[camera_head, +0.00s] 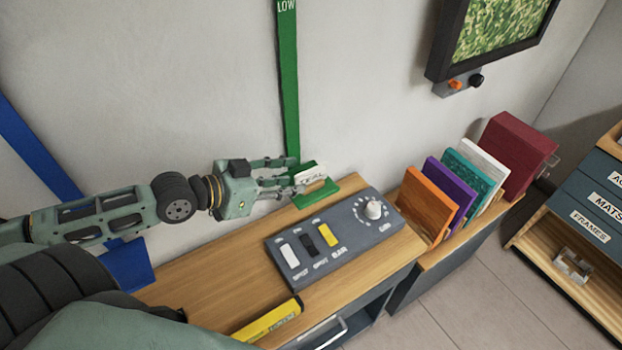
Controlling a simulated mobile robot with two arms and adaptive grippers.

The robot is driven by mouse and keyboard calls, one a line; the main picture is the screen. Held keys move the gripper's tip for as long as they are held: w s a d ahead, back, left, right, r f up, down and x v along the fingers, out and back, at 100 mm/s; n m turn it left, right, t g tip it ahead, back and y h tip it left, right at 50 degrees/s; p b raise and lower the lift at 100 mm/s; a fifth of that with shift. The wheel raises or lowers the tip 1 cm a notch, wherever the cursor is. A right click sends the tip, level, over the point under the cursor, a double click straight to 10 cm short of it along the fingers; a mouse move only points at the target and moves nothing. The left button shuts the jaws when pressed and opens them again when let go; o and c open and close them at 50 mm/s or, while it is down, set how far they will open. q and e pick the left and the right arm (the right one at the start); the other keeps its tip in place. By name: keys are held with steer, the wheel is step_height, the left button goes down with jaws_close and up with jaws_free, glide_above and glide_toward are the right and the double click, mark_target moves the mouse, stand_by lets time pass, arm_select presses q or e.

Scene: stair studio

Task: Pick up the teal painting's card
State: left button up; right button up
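A small white card (310,174) with lettering that seems to read TEAL stands on a green ledge (316,194) at the foot of a green wall strip, at the back of the wooden desk. My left gripper (298,176) comes in from the left, at the card's left edge. Its fingers are apart, one on the far side and one on the near side. I cannot tell whether they touch the card. A teal panel (471,179), perhaps the painting, stands in a row of coloured panels on the right. My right gripper is not in view.
A grey control box (330,240) with switches and a dial sits on the desk (215,275) just in front of the card. A yellow labelled block (268,322) lies at the front edge. Orange (425,204) and purple (452,190) panels stand right. A blue ledge (128,264) is left.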

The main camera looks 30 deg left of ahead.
mark_target(306, 176)
arm_select(q)
steer(key=shift+x, duration=0.8)
steer(key=shift+w+d, duration=0.1)
steer(key=shift+w, duration=0.3)
steer(key=p+x, duration=0.1)
steer(key=x, duration=0.1)
steer(key=shift+w+d+f, duration=0.1)
steer(key=shift+w+d, duration=0.05)
steer(key=shift+w, duration=0.2)
steer(key=shift+w+d+f, duration=0.2)
steer(key=shift+w+f, duration=0.1)
steer(key=shift+w, duration=0.1)
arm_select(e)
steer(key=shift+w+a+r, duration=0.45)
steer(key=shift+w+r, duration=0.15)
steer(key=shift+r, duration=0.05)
arm_select(q)
jaws_close()
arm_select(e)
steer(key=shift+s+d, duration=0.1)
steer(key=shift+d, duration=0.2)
